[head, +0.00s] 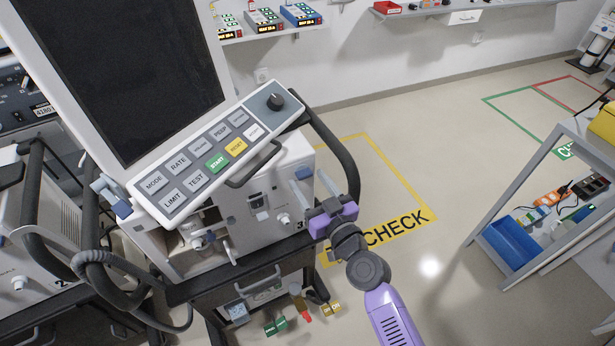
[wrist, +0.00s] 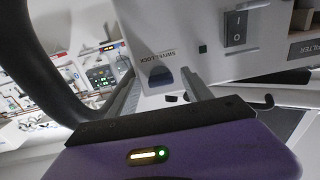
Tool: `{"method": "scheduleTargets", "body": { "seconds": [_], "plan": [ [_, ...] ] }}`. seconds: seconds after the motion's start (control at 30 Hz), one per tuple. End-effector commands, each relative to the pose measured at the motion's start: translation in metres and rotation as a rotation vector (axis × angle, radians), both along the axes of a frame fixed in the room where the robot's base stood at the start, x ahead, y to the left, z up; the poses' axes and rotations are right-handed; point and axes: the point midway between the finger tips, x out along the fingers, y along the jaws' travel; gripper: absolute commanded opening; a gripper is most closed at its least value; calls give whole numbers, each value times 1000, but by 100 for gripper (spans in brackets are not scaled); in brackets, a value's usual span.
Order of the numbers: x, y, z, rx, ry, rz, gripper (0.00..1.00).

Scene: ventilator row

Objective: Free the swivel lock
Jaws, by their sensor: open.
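The swivel lock shows in the wrist view as a dark blue-grey, rounded knob (wrist: 160,76) beside a SWIVEL LOCK label (wrist: 158,53) on the ventilator's white casing. My gripper (wrist: 161,82) is open, with its two pale fingers on either side of the knob in the picture. I cannot tell whether the fingers touch it. In the head view my purple gripper (head: 308,180) is at the right side of the ventilator (head: 265,205), and I cannot make out the lock there. The tilted screen (head: 125,65) with its key panel (head: 212,153) sits on top.
A black cart with a handle (head: 255,282) carries the ventilator. Open floor lies to the right, before a trolley with a blue bin (head: 510,243).

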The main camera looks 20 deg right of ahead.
Motion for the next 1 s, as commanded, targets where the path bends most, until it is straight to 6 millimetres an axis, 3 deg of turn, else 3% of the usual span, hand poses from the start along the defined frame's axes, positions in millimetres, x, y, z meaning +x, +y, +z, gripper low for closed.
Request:
{"method": "scheduleTargets", "body": {
  "seconds": [0.13, 0.43, 0.47, 0.73, 1.0],
  "plan": [
    [12, 1, 1, 1, -1, 0, 58],
    [14, 1, 0, 0, 0, -1, 58],
    [14, 1, 0, 0, 0, -1, 56],
    [14, 1, 0, 0, 0, 0, 3],
    [14, 1, 0, 19, 1, 0, 0]
  ]
}}
